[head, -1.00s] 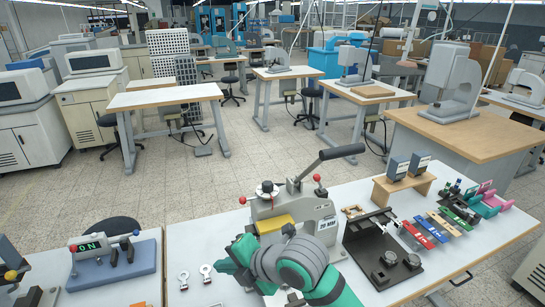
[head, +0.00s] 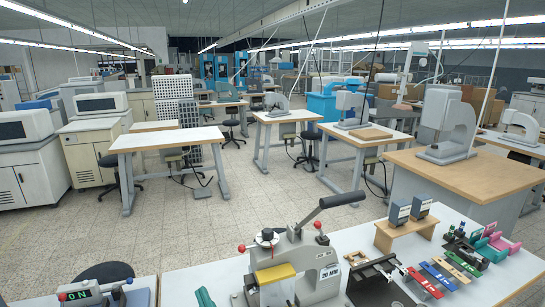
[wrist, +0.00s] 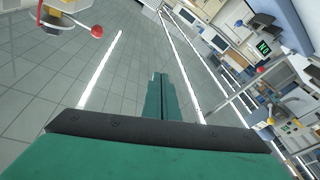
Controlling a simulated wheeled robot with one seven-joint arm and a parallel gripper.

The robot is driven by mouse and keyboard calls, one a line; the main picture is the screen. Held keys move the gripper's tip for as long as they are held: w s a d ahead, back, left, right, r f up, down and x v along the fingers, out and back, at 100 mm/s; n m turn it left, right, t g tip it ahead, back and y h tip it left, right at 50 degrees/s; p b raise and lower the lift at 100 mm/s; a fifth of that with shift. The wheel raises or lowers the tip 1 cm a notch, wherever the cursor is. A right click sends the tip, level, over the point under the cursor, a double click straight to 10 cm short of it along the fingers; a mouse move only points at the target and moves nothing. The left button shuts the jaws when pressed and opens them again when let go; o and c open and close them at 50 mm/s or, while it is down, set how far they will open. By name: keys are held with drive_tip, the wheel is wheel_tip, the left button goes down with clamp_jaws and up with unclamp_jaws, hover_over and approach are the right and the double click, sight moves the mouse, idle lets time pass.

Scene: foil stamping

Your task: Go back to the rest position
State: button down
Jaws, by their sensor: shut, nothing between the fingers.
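My gripper (wrist: 160,98) points away in the wrist view, its two green fingers pressed together with nothing between them. In the head view only a small green piece of my arm (head: 205,297) shows at the bottom edge, left of the foil press. The grey foil press (head: 318,270), with a long black-gripped lever and a yellow block, stands on the front white table (head: 225,274). In the wrist view, a red ball knob (wrist: 97,31) shows at the upper left, apart from the fingers.
Right of the press are a black fixture (head: 372,288), a wooden stand (head: 405,232) with two dark blocks, and several coloured pieces. A device with a green ON display (head: 76,296) sits at the lower left; the display also shows in the wrist view (wrist: 263,47). Open tiled floor lies behind.

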drive_tip(key=s+d+f+m+h, duration=0.2)
drive_tip(key=s+f+m+h, duration=0.1)
drive_tip(key=s+f+m, duration=0.1)
drive_tip(key=s+d+f+m+h, duration=0.3)
drive_tip(key=s+f, duration=0.3)
drive_tip(key=f, duration=0.2)
drive_tip(key=s+d+f+m+h, duration=0.3)
drive_tip(key=s+f+m, duration=0.1)
drive_tip(key=s+f, duration=0.1)
drive_tip(key=shift+s+f+m, duration=0.1)
drive_tip(key=shift+f+m, duration=0.3)
drive_tip(key=shift+f, duration=0.25)
drive_tip(key=s+d+f, duration=0.2)
drive_tip(key=s+d, duration=0.1)
drive_tip(key=s, duration=0.7)
drive_tip(key=s+d+f+g+h, duration=0.1)
drive_tip(key=s+d, duration=0.3)
drive_tip(key=s, duration=0.7)
drive_tip(key=shift+d+f, duration=0.2)
drive_tip(key=shift+f, duration=0.35)
